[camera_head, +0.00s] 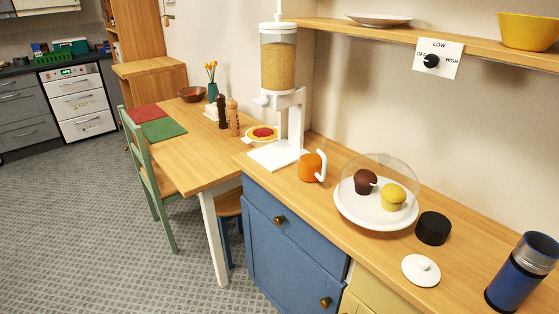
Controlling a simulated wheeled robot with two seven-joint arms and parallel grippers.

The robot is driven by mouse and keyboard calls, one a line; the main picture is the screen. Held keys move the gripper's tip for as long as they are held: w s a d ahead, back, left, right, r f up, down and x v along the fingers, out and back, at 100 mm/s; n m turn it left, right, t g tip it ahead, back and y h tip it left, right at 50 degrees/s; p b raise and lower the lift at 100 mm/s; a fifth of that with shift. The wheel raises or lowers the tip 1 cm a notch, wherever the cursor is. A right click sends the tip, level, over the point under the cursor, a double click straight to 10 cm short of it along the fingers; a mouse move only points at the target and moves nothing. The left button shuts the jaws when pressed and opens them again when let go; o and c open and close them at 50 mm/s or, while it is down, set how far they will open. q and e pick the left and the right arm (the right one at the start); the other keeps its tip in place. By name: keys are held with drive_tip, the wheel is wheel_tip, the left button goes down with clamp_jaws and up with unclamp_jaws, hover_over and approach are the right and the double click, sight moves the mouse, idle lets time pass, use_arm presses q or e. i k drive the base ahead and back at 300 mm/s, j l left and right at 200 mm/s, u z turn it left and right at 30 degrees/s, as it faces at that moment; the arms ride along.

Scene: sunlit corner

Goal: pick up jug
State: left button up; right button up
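An orange vessel with a white handle (311,167), the most jug-like thing in view, stands upright on the wooden counter (375,255). Its handle faces right. It stands just right of the white base of a cereal dispenser (279,60) and left of a plate with muffins. Neither of my grippers shows in the head view, and nothing touches the vessel.
A white plate (350,212) holds two muffins under a clear dome. A black cylinder (433,228), a white lid (421,270) and a blue flask (522,272) stand to the right. A shelf (390,33) overhangs the counter. Patterned floor (95,235) is clear at left.

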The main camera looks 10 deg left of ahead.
sight(313, 160)
drive_tip(key=i+j+z, duration=0.1)
drive_tip(key=j, duration=0.25)
drive_tip(key=i+j+z, duration=0.1)
drive_tip(key=i+j, duration=0.2)
drive_tip(key=i+j+z, duration=0.15)
drive_tip(key=j, duration=0.3)
drive_tip(key=i+j+z, duration=0.1)
drive_tip(key=j, duration=0.3)
drive_tip(key=i+j+z, duration=0.1)
drive_tip(key=i+j, duration=0.15)
drive_tip(key=j, duration=0.15)
